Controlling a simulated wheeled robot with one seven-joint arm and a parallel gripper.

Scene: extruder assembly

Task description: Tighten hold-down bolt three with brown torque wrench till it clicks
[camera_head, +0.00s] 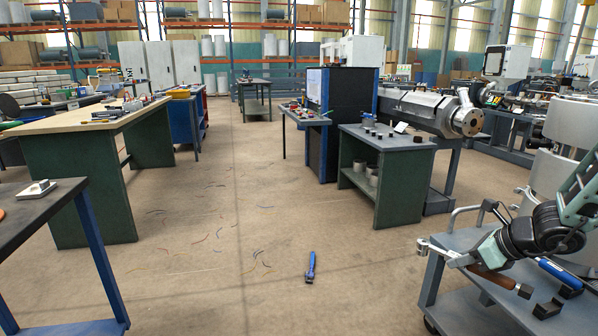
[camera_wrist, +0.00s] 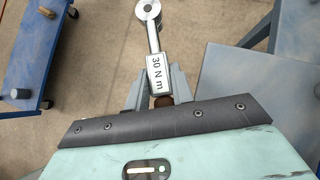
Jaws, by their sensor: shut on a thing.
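The brown torque wrench is in my gripper (camera_head: 474,259). Its brown handle (camera_head: 493,278) sticks out below the gripper, and its metal head (camera_head: 423,246) points left, beyond the edge of the grey cart. In the wrist view the wrench's label reads "30 N m" (camera_wrist: 160,72), its ring-like head (camera_wrist: 148,10) points away, and my gripper (camera_wrist: 158,84) is shut around the shaft. Only a bit of brown handle shows there. The extruder's grey barrel and flange (camera_head: 466,121) stand far off at the back right. I cannot make out hold-down bolt three.
The grey cart (camera_head: 470,296) under my arm holds a blue-handled tool (camera_head: 560,274) and dark holders (camera_head: 548,308). A blue tool (camera_head: 311,268) and loose wires lie on the floor. A green bench (camera_head: 390,138) stands before the extruder. The middle floor is mostly clear.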

